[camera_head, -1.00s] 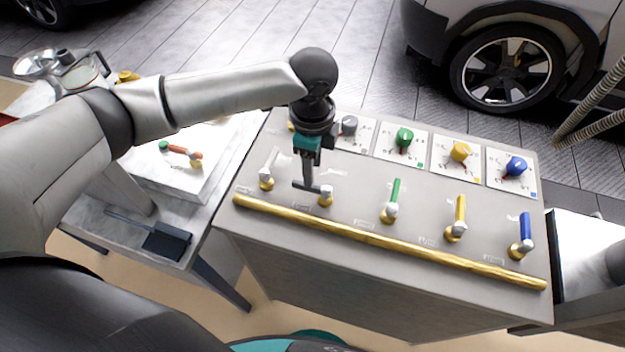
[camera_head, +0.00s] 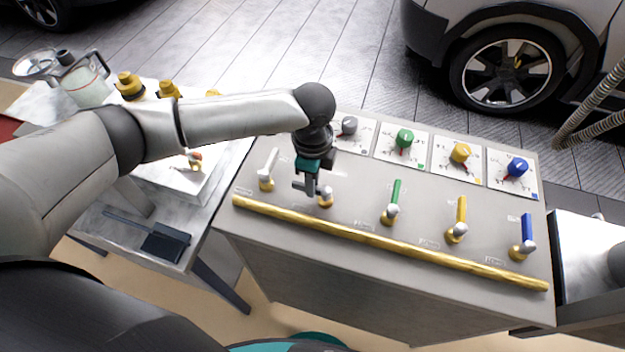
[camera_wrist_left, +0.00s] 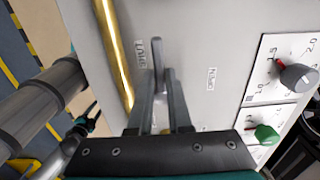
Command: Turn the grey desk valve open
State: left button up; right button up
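The grey desk valve (camera_head: 325,199) has a brass base and a grey lever that points left along the desk. It is second from the left in the row of valves. My left gripper (camera_head: 310,187) is down at this lever, pointing downward. In the left wrist view the lever (camera_wrist_left: 158,52) runs between the two fingers (camera_wrist_left: 162,92), which look closed on it. The gripper hides part of the lever in the head view. My right gripper is not in view.
Near it stand a white-lever valve (camera_head: 267,172) and a green-lever valve (camera_head: 393,203); yellow (camera_head: 459,218) and blue (camera_head: 525,236) ones are further right. A brass rail (camera_head: 390,242) edges the desk (camera_head: 360,175). Knobs line the back, including a grey one (camera_head: 349,126). A side bench is left.

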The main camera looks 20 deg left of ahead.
pick_arm(q)
grip_shut()
dwell(0.9)
jog(key=shift+w, duration=0.1)
